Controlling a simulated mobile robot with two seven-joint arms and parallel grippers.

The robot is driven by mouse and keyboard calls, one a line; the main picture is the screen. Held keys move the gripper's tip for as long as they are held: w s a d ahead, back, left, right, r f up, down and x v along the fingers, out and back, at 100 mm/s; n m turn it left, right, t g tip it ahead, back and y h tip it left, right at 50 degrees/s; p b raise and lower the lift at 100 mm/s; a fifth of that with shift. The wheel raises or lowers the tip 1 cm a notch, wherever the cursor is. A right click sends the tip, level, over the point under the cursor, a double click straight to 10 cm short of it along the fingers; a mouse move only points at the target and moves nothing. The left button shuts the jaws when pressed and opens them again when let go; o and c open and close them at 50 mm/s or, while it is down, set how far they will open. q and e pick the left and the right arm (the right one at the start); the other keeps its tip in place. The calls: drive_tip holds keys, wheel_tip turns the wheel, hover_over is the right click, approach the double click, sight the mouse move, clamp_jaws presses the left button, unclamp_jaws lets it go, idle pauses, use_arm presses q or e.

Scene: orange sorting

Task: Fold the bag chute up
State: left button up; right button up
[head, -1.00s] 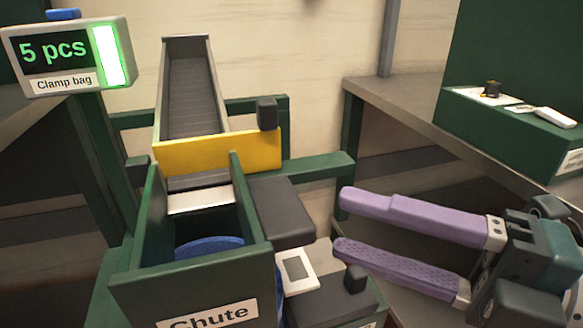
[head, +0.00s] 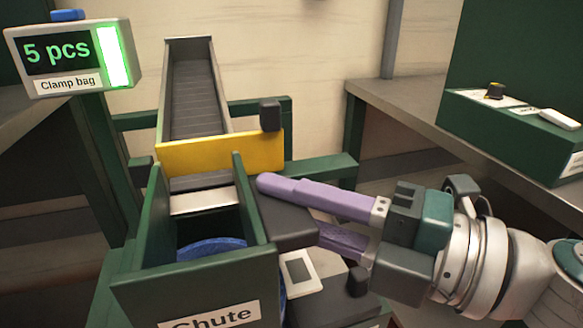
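The bag chute (head: 195,287) is a green open-topped box with a "Chute" label on its front, at lower middle of the head view. A blue round thing (head: 210,248) shows inside it. A dark block (head: 283,222) sticks out from the chute's right wall. My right gripper (head: 288,208) has long purple fingers, spread apart. The upper finger's tip overlaps the dark block in the picture, and the lower finger's tip is hidden behind the block. I cannot tell if they touch it. My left gripper is not in view.
A conveyor (head: 195,95) with a yellow gate (head: 220,153) stands behind the chute. A display (head: 70,55) reads "5 pcs" and "Clamp bag". A white-framed panel (head: 300,272) sits below the dark block. A green box (head: 510,130) stands on the right bench.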

clamp_jaws()
idle(1.0)
